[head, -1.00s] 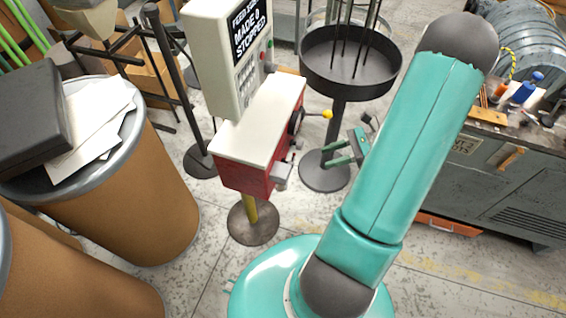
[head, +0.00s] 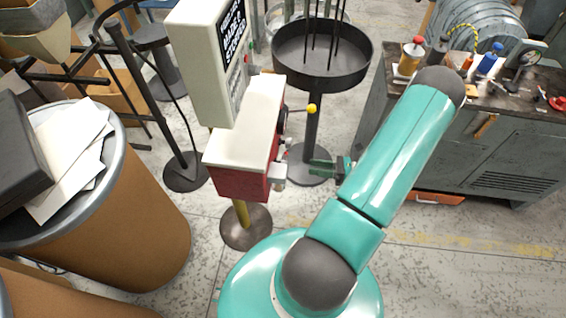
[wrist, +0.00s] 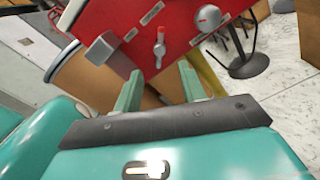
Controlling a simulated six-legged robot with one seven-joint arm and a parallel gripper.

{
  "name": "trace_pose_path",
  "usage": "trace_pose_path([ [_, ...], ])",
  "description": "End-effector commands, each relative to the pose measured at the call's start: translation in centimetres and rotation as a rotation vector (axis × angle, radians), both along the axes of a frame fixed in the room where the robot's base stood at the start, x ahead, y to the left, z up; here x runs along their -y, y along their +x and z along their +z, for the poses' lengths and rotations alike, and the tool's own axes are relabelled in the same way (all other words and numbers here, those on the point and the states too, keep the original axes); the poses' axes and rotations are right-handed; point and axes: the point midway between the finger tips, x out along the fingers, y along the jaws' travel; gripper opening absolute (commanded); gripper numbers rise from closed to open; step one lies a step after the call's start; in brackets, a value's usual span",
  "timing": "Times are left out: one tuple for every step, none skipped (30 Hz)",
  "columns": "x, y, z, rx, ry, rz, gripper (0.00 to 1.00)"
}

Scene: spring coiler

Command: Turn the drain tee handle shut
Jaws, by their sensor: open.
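The red machine body (head: 240,183) under a cream top stands left of my gripper (head: 314,167) in the head view. In the wrist view its red face (wrist: 130,22) fills the top. A small red-orange handle with a pale metal hub (wrist: 160,48) sits on that face, apparently the drain tee handle. It points roughly up and down in the picture. My gripper (wrist: 160,72) is open and empty, its two green fingers either side of the line to the handle. The fingertips look short of it. The handle cannot be made out clearly in the head view.
A grey block (wrist: 103,48) and a round grey knob (wrist: 208,18) flank the handle. A yellow ball lever (head: 312,108) juts from the machine's side. A black round tray on a stand (head: 322,72) is behind; a workbench (head: 500,170) stands right.

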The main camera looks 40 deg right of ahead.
Motion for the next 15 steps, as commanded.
trace_pose_path([
  [-0.6, 0.8, 0.0, 0.0, 0.0, 0.003, 0.41],
  [-1.0, 1.3, 0.0, 0.001, 0.001, 0.002, 0.41],
  [-1.5, 1.9, 0.0, 0.001, 0.001, 0.002, 0.41],
  [-1.9, 2.4, 0.0, 0.001, -0.001, 0.003, 0.41],
  [-2.3, 2.9, 0.0, 0.001, -0.001, 0.003, 0.41],
  [-2.8, 3.5, 0.0, 0.001, 0.001, 0.003, 0.41],
  [-3.2, 3.9, 0.0, 0.0, 0.0, 0.003, 0.41],
  [-3.5, 4.4, 0.0, 0.0, 0.0, 0.003, 0.41],
  [-4.0, 5.1, 0.0, 0.0, 0.0, 0.002, 0.41],
  [-4.4, 5.5, 0.0, 0.0, 0.0, 0.004, 0.41],
  [-4.8, 6.0, 0.0, 0.0, 0.0, 0.004, 0.41],
  [-5.2, 6.5, 0.1, 0.0, 0.0, 0.003, 0.41],
  [-5.4, 6.9, 0.0, 0.001, -0.001, 0.002, 0.41],
  [-5.7, 7.2, 0.0, 0.0, -0.001, 0.003, 0.41],
  [-6.0, 7.6, 0.0, 0.0, -0.001, 0.003, 0.41],
])
